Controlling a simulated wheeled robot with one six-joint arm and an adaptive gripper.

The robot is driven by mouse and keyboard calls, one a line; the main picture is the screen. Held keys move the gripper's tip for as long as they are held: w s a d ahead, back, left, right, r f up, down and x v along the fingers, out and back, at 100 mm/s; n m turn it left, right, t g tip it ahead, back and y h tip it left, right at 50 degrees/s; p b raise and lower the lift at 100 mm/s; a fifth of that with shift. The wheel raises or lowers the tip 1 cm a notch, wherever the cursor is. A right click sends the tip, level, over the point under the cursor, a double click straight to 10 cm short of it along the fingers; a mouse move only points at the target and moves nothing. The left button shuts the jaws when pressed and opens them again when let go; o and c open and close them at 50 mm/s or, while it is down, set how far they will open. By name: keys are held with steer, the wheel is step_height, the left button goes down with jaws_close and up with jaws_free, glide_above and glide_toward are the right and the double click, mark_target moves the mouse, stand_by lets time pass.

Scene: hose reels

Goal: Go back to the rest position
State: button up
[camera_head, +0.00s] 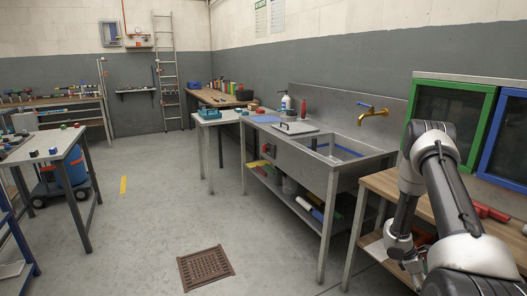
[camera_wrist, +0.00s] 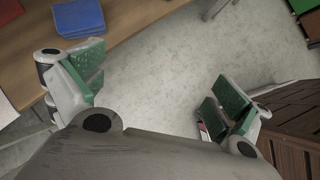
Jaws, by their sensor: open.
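My gripper (camera_wrist: 155,88) is open in the wrist view. Its two green-padded fingers stand wide apart, one at the left and one at the right, with only grey floor showing between them. Nothing is held.
A blue item (camera_wrist: 79,18) lies on the wooden surface. A brown slatted thing (camera_wrist: 292,118) is near the right finger. A steel sink (camera_head: 308,173) with a brass tap (camera_head: 373,112) stands left of my arm. Cabinets with green (camera_head: 487,104) and blue frames are behind it. Floor (camera_head: 150,225) is open.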

steer(key=s+a+r+m+g+y, duration=0.1)
steer(key=s+a+r+m, duration=0.2)
steer(key=r, duration=0.7)
steer(key=s+a+r+m+y, duration=0.1)
steer(key=s+a+r+m, duration=0.2)
steer(key=r, duration=0.6)
steer(key=s+a+r+m+g, duration=0.1)
steer(key=s+a+r+m, duration=0.2)
steer(key=r, duration=0.7)
steer(key=s+a+r+m+t+y, duration=0.1)
steer(key=s+a+r+t+y, duration=0.1)
steer(key=s+a+r+t, duration=0.3)
steer(key=s+a+r+m+t+y, duration=0.2)
steer(key=s+a+r+t, duration=0.3)
steer(key=a+r, duration=0.9)
steer(key=v, duration=0.3)
steer(key=shift+s+r, duration=0.2)
steer(key=shift+r, duration=0.15)
